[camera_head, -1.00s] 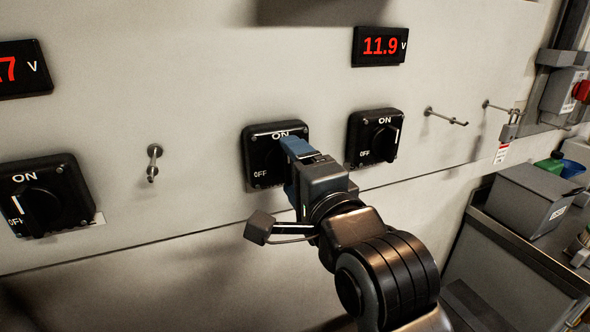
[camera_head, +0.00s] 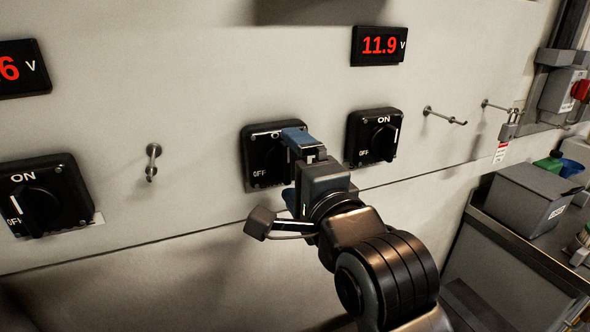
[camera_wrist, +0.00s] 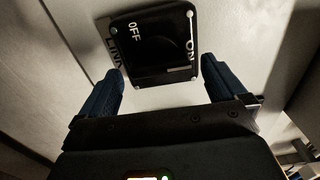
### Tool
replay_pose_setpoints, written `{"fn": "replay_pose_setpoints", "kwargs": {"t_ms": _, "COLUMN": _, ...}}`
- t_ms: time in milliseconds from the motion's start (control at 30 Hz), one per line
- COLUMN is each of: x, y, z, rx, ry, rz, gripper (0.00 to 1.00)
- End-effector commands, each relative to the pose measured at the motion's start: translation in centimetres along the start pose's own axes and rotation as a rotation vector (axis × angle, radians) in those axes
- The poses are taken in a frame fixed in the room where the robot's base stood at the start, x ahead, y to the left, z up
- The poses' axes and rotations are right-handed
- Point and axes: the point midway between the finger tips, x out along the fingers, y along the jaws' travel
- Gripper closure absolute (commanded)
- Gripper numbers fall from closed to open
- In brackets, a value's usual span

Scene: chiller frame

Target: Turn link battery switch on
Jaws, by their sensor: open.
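The link battery switch is a black square plate with ON at its top and OFF at its left; it is the middle switch (camera_head: 262,158) in the head view. The wrist view shows its plate (camera_wrist: 154,45) with the lettering LINK, OFF and ON and a white mark near ON. The knob itself is dark and hard to make out there; my gripper partly hides it in the head view. My gripper (camera_head: 284,166) is open in front of the plate's right part. In the wrist view its blue fingers (camera_wrist: 165,78) are wide apart and hold nothing.
Similar switches stand to the left (camera_head: 62,180) and right (camera_head: 372,152). Red displays read 11.9 V (camera_head: 380,46) and, cut off, 6 V (camera_head: 14,69). Metal hooks (camera_head: 152,163) stick out of the wall. A grey box (camera_head: 532,195) sits on a bench at the right.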

Motion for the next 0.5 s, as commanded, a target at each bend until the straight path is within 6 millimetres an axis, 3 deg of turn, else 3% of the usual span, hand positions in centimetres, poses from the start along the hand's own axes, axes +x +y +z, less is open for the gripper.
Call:
{"fn": "replay_pose_setpoints", "kwargs": {"t_ms": 267, "x": -0.4, "y": 0.0, "z": 0.0, "rx": -0.001, "ry": -0.001, "rz": -0.001, "gripper": 0.02}}
{"fn": "replay_pose_setpoints", "kwargs": {"t_ms": 500, "x": -3.8, "y": 0.2, "z": 0.0, "rx": -0.001, "ry": 0.0, "rz": -0.001, "gripper": 0.02}}
